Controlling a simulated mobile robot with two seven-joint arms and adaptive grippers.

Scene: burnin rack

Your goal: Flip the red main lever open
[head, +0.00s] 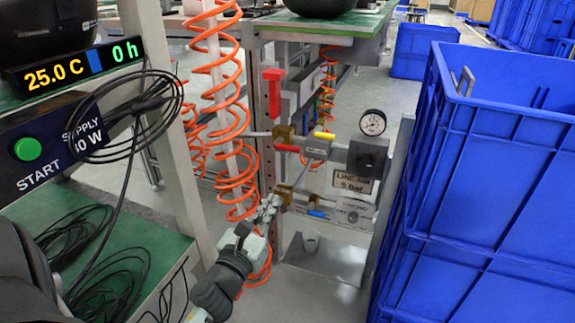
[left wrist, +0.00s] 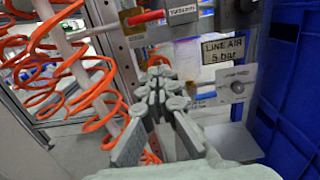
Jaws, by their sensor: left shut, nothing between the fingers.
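A short red lever (head: 287,148) lies roughly level at a brass valve (head: 284,134) on the air panel. The red lever also shows at the top of the left wrist view (left wrist: 147,17). A taller red T-shaped handle (head: 273,90) stands upright above it; I cannot tell for sure which is the main lever. My left gripper (head: 270,204) is shut and empty, below the short red lever, near the lower brass fitting. Its closed fingertips (left wrist: 160,68) show in the left wrist view, apart from the red lever. My right gripper is not in view.
A yellow lever (head: 325,135), a blue lever (head: 318,214) and a gauge (head: 372,122) are on the panel. Orange coiled hoses (head: 232,130) hang left of it. Blue crates (head: 480,190) stand close on the right. The green bench with cables is at left.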

